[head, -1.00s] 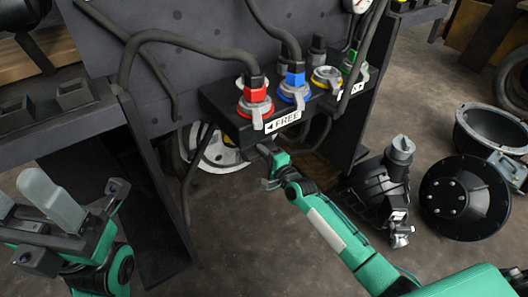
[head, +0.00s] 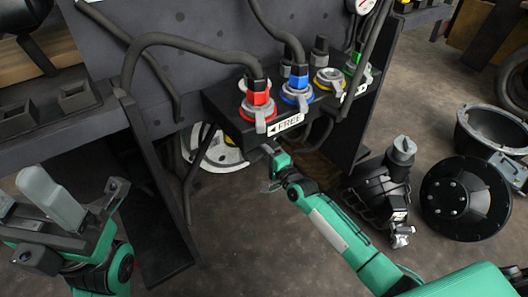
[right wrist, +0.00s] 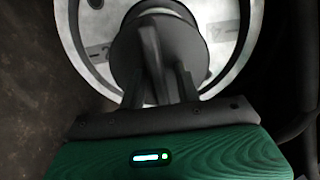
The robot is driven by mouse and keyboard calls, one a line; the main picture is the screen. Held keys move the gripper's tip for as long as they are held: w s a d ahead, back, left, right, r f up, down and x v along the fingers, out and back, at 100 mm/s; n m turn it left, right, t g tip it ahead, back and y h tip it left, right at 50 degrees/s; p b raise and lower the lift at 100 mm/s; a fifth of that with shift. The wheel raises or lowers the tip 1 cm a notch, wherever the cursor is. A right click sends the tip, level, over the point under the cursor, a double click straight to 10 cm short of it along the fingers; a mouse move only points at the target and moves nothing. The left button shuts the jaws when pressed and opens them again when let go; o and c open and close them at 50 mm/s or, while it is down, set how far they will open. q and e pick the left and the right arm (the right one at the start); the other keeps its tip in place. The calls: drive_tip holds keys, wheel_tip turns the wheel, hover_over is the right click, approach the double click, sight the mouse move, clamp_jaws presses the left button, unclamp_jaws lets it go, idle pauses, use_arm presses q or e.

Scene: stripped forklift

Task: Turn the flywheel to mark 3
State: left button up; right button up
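The flywheel is a pale metal disc (head: 226,158), partly hidden under the dark bench and behind a post in the head view. In the right wrist view the flywheel's bright rim (right wrist: 222,58) surrounds a dark round hub with a knob-like handle (right wrist: 152,40). My left gripper (head: 20,196) is open and empty at the lower left.
A "FREE" label (head: 286,124) with an arrow pointing left is on the connector box above the flywheel. Red (head: 258,98) and blue (head: 298,76) connectors with thick hoses sit there. A dark motor part (head: 378,192) and round black cover (head: 458,197) lie on the floor at right.

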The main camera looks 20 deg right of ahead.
drive_tip(key=shift+s, duration=0.35)
drive_tip(key=p+v, duration=0.2)
drive_tip(key=v, duration=0.5)
drive_tip(key=shift+s+d+p, duration=0.15)
drive_tip(key=shift+s+p, duration=0.05)
drive_tip(key=shift+p, duration=0.2)
drive_tip(key=shift+s+f, duration=0.1)
